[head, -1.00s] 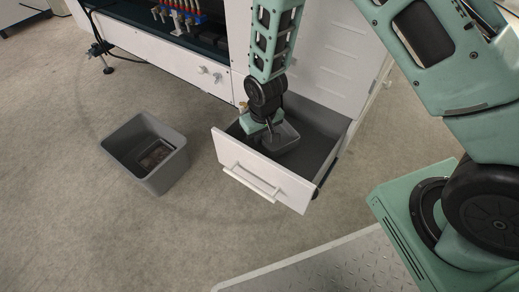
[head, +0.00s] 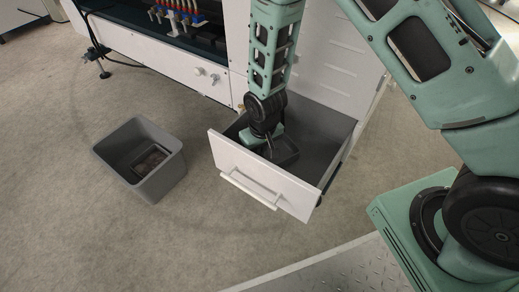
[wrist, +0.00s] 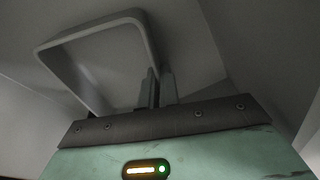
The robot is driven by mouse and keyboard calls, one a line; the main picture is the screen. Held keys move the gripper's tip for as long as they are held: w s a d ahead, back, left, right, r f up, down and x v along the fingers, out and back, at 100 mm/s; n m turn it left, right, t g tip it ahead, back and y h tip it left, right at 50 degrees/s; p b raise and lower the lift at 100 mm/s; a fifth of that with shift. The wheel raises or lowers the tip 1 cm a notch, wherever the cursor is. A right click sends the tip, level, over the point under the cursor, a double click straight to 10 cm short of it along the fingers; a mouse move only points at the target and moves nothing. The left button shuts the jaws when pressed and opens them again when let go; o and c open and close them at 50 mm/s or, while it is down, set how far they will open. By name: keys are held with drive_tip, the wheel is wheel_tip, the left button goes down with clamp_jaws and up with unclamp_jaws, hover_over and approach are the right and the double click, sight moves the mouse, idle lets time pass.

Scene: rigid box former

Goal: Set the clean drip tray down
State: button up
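The clean drip tray (head: 287,152) is a small grey square tray, low inside the open drawer (head: 262,172). In the wrist view its pale rim (wrist: 90,28) stands out to the left of the fingers. My gripper (head: 268,150) reaches down into the drawer at the tray's left side. In the wrist view my gripper (wrist: 158,88) has its two fingers close together on the tray's near right wall. The drawer front hides the tray's lower part, and I cannot tell whether it touches the drawer floor.
A grey bin (head: 117,142) stands on the floor left of the drawer, with a dark square tray (head: 150,160) inside. The white machine (head: 190,70) with coloured fittings is behind. Drawer walls surround my gripper closely. Open drawer space (head: 318,130) lies right of the tray.

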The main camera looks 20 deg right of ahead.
drive_tip(key=o, duration=0.4)
drive_tip(key=s+a+r+n+p, duration=0.1)
drive_tip(key=s+r+p, duration=0.15)
drive_tip(key=r, duration=0.55)
drive_tip(key=s+a+r+g+y+p, duration=0.15)
drive_tip(key=s+r, duration=0.25)
drive_tip(key=r, duration=0.5)
drive_tip(key=s+a+r+n+t+h+p, duration=0.1)
drive_tip(key=s+r+p, duration=0.2)
drive_tip(key=r, duration=0.5)
drive_tip(key=s+r+n, duration=0.1)
drive_tip(key=s+r, duration=0.2)
drive_tip(key=s, duration=0.1)
drive_tip(key=s+d+r+n, duration=0.1)
drive_tip(key=s+r, duration=0.2)
drive_tip(key=s, duration=0.1)
drive_tip(key=s+r+n+g, duration=0.1)
drive_tip(key=s+r, duration=0.2)
drive_tip(key=s, duration=0.2)
drive_tip(key=shift+s+d, duration=0.1)
drive_tip(key=shift+d, duration=0.25)
